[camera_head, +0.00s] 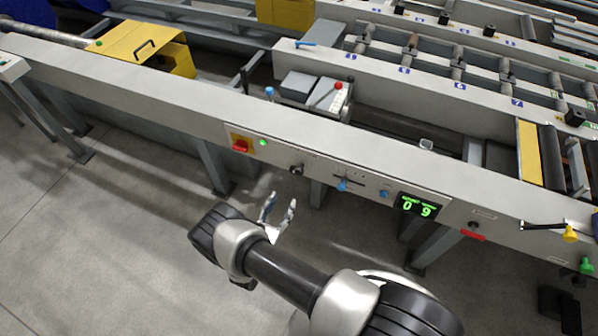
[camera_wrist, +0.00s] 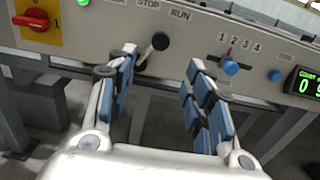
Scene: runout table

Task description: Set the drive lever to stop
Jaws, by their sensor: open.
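The drive lever is a short lever with a black ball knob (camera_wrist: 160,41) on the grey front panel. It tilts up and right from its pivot, the knob under the RUN label (camera_wrist: 180,15); the STOP label (camera_wrist: 148,4) is to its upper left. In the head view the lever (camera_head: 297,169) is small, with its labels unreadable. My gripper (camera_head: 280,206) is open and empty in front of the panel, below the lever. In the wrist view my gripper (camera_wrist: 163,62) has its fingers spread either side of the knob, the left one close to the lever's base. I see no clear contact.
Left of the lever are a red rotary switch (camera_wrist: 30,20) on a yellow plate and a green lamp (camera_head: 262,142). To the right are a blue selector knob (camera_wrist: 231,68) marked 1 to 4, a blue button (camera_wrist: 274,76) and a green-digit display (camera_head: 417,207). Floor before the panel is open.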

